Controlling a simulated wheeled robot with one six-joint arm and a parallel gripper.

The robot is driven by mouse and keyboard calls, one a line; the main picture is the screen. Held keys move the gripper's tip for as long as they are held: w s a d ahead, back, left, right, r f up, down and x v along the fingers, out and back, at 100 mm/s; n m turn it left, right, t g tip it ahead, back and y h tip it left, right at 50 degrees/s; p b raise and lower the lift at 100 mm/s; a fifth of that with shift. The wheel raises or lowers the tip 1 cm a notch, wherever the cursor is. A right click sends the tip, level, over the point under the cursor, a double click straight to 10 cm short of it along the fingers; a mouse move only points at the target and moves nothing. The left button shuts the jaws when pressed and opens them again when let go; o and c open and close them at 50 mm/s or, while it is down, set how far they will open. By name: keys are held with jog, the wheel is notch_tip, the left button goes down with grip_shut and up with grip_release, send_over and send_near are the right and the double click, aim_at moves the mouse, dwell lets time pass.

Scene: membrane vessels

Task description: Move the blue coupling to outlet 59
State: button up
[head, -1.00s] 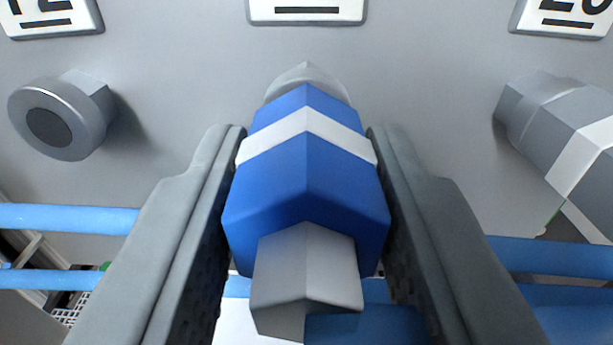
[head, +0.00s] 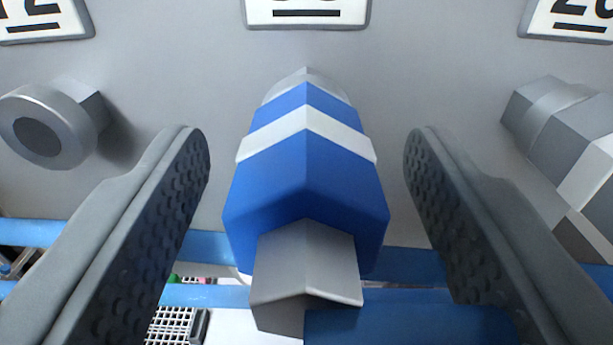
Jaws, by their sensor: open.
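The blue coupling (head: 305,185) has a white band and a grey hex end. It sits on an outlet (head: 308,75) in the middle of the grey wall, pointing toward me. The plate (head: 307,12) above this outlet is cut off at the top, so its number cannot be read in full. My gripper (head: 306,150) is open, with one finger on each side of the coupling and a clear gap to both. The coupling hides most of the outlet behind it.
A bare grey outlet (head: 50,125) stands at the left under a cut-off plate (head: 45,20). At the right a grey coupling with a white band (head: 575,140) sits under another plate (head: 570,20). Blue pipes (head: 400,265) run across below.

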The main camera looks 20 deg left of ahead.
jog(key=v, duration=1.7)
jog(key=shift+s+d+r, duration=0.1)
jog(key=shift+s, duration=0.1)
jog(key=s+d+f+m+h, duration=0.1)
jog(key=s+d+f, duration=0.5)
jog(key=s+f, duration=0.5)
jog(key=s+d+f+m+h, duration=0.1)
jog(key=s+d+f+h, duration=0.1)
jog(key=s+d+f, duration=0.5)
jog(key=s+d+f+m+h, duration=0.1)
jog(key=s+d+f, duration=0.6)
jog(key=s+f, duration=0.8)
jog(key=shift+f+h, duration=0.25)
jog(key=shift+h, duration=0.25)
jog(key=shift+w, duration=0.1)
